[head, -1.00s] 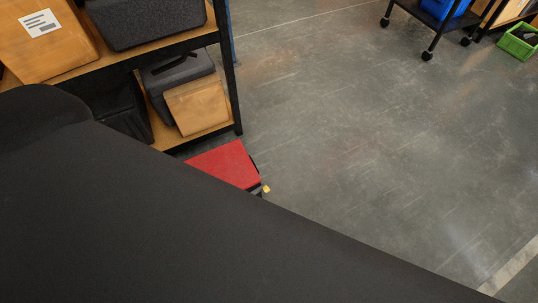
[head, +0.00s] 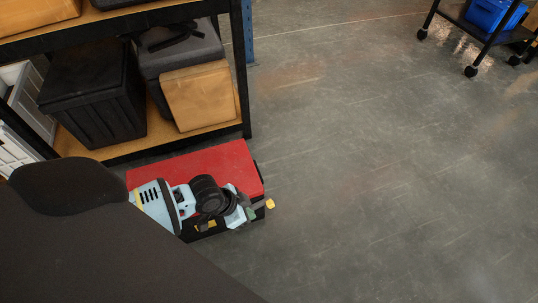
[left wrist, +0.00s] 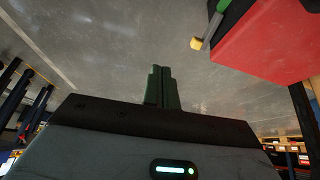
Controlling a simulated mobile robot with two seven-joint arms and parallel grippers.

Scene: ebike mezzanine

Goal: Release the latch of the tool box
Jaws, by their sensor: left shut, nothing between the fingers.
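The tool box has a red lid (head: 205,162) and a black body, and stands on the floor before the shelf. The latch (head: 270,204), a small lever with a yellow end, sticks out at its right end. My left gripper (head: 251,213) is in front of the box, close to the latch; my arm hides part of the box. In the left wrist view, the dark green fingers of my left gripper (left wrist: 161,87) are together and empty. The box (left wrist: 272,42) is at upper right there, and the latch (left wrist: 197,43) is apart from the fingers. My right gripper is not seen.
A shelf unit (head: 120,156) with a black bin (head: 95,95), a grey case (head: 180,52) and a cardboard box (head: 199,96) stands right behind the tool box. A black cart (head: 485,42) with a blue bin is at upper right. The floor between is clear.

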